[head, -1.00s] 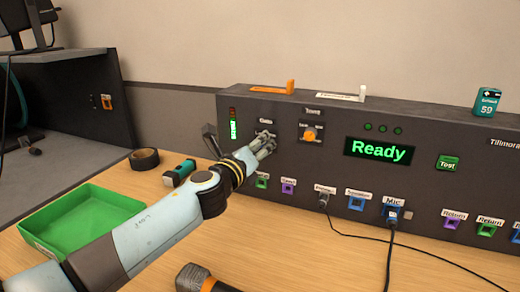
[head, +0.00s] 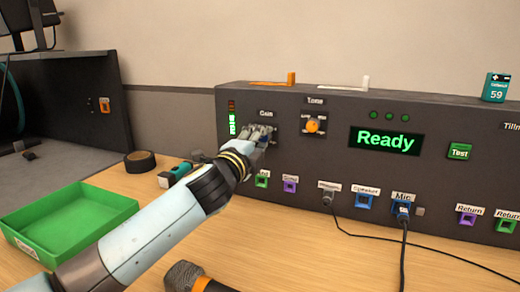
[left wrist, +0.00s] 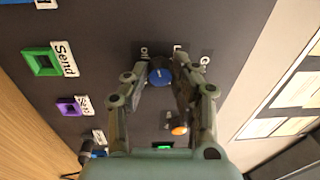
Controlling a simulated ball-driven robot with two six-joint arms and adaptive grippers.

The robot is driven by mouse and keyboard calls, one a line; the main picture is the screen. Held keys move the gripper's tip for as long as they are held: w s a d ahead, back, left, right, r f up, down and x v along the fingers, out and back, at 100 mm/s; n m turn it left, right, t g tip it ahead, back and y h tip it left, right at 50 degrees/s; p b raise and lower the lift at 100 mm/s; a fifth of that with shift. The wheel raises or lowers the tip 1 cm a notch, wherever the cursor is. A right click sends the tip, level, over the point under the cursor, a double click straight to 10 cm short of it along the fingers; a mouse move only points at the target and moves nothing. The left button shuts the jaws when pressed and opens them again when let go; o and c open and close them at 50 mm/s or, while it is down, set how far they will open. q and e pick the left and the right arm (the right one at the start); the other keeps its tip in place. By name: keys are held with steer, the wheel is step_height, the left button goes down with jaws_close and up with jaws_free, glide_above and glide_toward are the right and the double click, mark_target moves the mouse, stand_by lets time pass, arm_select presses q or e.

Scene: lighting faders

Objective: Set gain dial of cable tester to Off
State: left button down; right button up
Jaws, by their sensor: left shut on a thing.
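The cable tester (head: 400,185) is a long dark box at the back of the table, with a lit green "Ready" display (head: 385,140). My left gripper (head: 266,134) is at its front panel, just under the "Gain" label (head: 266,113). In the left wrist view, the two fingers of my left gripper (left wrist: 161,82) are closed on the sides of a blue round dial (left wrist: 160,74), the gain dial. A pale pointer mark shows on it, but I cannot tell which setting it points to. In the head view the fingers hide the dial. My right gripper is not in view.
The orange tone dial (head: 313,125) is just right of my gripper. Plugged cables (head: 404,210) and coloured sockets run along the panel's lower part. A green tray (head: 70,222), black tape roll (head: 140,162) and microphone (head: 186,277) lie on the table.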

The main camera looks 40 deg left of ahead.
arm_select(q)
steer(key=n+b, duration=0.2)
steer(key=n, duration=0.1)
steer(key=shift+f+n, duration=0.3)
steer(key=shift+n+y+b, duration=0.3)
steer(key=shift+n+b, duration=0.4)
steer(key=shift+n, duration=0.5)
steer(key=shift+r, duration=0.1)
steer(key=c, duration=1.1)
jaws_free()
steer(key=v, duration=1.2)
steer(key=shift+r, duration=0.1)
